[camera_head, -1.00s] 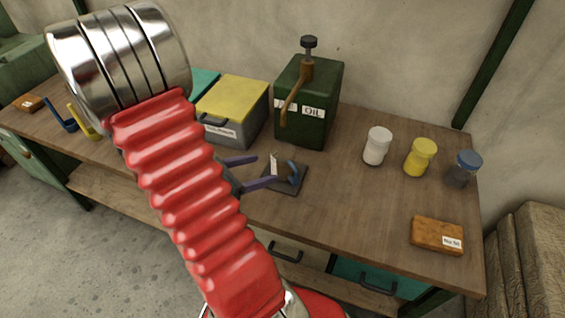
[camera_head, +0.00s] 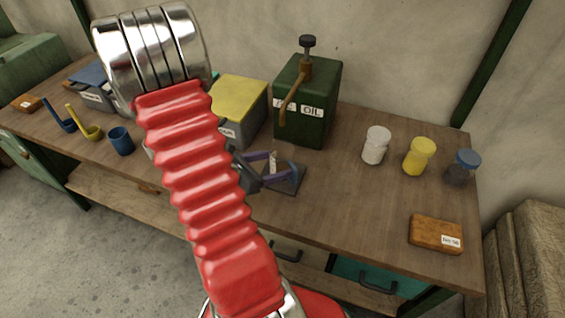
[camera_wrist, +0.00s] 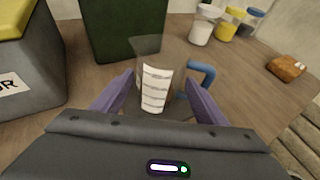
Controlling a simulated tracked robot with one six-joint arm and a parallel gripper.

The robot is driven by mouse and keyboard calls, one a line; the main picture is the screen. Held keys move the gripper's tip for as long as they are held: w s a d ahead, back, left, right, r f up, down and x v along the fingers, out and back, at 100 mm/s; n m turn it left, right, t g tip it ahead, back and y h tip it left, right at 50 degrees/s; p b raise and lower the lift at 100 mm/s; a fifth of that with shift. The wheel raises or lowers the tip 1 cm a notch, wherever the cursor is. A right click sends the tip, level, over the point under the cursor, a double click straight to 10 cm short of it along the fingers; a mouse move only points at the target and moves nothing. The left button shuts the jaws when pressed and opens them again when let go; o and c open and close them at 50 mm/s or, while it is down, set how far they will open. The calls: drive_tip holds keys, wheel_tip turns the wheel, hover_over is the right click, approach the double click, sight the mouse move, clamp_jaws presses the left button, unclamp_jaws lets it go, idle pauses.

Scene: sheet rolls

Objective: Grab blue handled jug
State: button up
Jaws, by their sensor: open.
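The clear jug (camera_wrist: 152,60) has a white marked scale on its side and a blue handle (camera_wrist: 208,72). It stands upright on a dark square plate (camera_head: 290,183) on the bench. My gripper (camera_wrist: 160,80) is open, with its two purple fingers on either side of the jug's body in the wrist view. The handle shows just beyond the right finger. I cannot tell whether either finger touches the jug. In the head view my gripper (camera_head: 283,165) overlaps the jug and hides part of it.
White (camera_head: 375,146), yellow (camera_head: 419,157) and blue-lidded (camera_head: 462,168) jars and an orange-brown block (camera_head: 436,233) are to the right. A blue cup (camera_head: 121,141) is left.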

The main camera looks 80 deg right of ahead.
drive_tip(key=shift+x, duration=1)
drive_tip(key=shift+x, duration=2.6)
drive_tip(key=shift+d+r, duration=0.1)
drive_tip(key=shift+r, duration=0.05)
drive_tip(key=c, duration=0.9)
drive_tip(key=shift+o, duration=0.2)
drive_tip(key=shift+r, duration=0.2)
